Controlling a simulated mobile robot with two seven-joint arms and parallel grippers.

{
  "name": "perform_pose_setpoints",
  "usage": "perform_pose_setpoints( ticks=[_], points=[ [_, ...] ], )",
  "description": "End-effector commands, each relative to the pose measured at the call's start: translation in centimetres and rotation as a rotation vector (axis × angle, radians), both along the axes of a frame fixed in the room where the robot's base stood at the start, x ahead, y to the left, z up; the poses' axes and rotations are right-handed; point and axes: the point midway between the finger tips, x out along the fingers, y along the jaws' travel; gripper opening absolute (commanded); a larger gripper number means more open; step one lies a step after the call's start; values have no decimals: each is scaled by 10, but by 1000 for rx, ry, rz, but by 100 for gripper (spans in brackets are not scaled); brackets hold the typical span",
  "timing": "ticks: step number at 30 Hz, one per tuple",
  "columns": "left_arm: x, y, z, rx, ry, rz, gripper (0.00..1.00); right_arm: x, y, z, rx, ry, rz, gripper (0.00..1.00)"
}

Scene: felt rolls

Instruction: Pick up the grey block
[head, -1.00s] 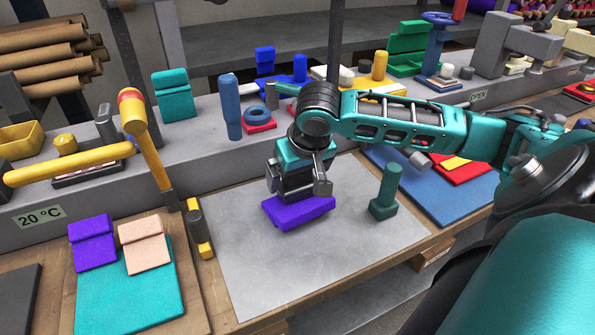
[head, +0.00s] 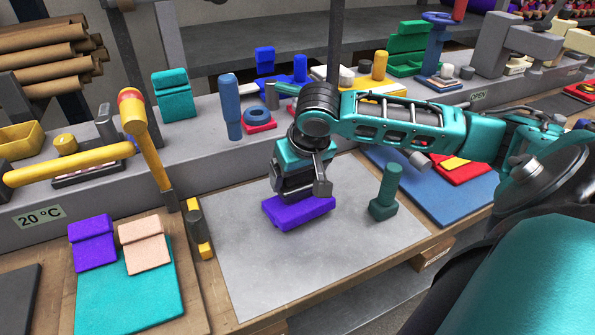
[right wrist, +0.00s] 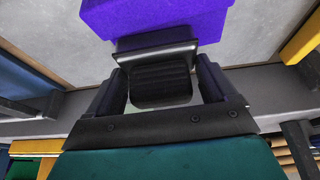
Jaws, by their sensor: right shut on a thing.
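My right gripper (head: 299,190) points down over a purple block (head: 300,213) on the grey sheet (head: 270,270). It is shut on the upper part of this block, which seems to rest on the sheet. In the right wrist view, the purple block (right wrist: 155,16) shows beyond the fingers, with a narrower purple part running in to the jaws; the grip itself is partly hidden. No grey block is clear near the gripper. A grey upright piece (head: 105,123) stands on the ledge at the back left. My left gripper is not in view.
A dark green piece with an upright handle (head: 384,198) stands right of the gripper. A yellow mallet (head: 146,145) and a yellow-and-dark piece (head: 199,230) are at the left. The teal mat (head: 130,295) carries purple and pink pieces. The front of the grey sheet is clear.

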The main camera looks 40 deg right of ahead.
Motion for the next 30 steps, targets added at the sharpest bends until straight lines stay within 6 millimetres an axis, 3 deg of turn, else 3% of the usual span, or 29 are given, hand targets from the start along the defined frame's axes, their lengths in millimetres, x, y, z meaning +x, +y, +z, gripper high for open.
perform_pose_setpoints(
  ticks=[7,11,17,24,30],
  points=[
    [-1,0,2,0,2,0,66,1,0,9,-1,-6,-1,36],
    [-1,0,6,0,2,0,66,2,0,25,-1,-8,0,36],
    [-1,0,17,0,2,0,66,2,0,69,0,-12,-1,36],
    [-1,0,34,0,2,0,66,2,0,138,2,-12,0,36],
    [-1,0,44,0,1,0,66,2,0,178,2,-9,-1,36]
  ],
)
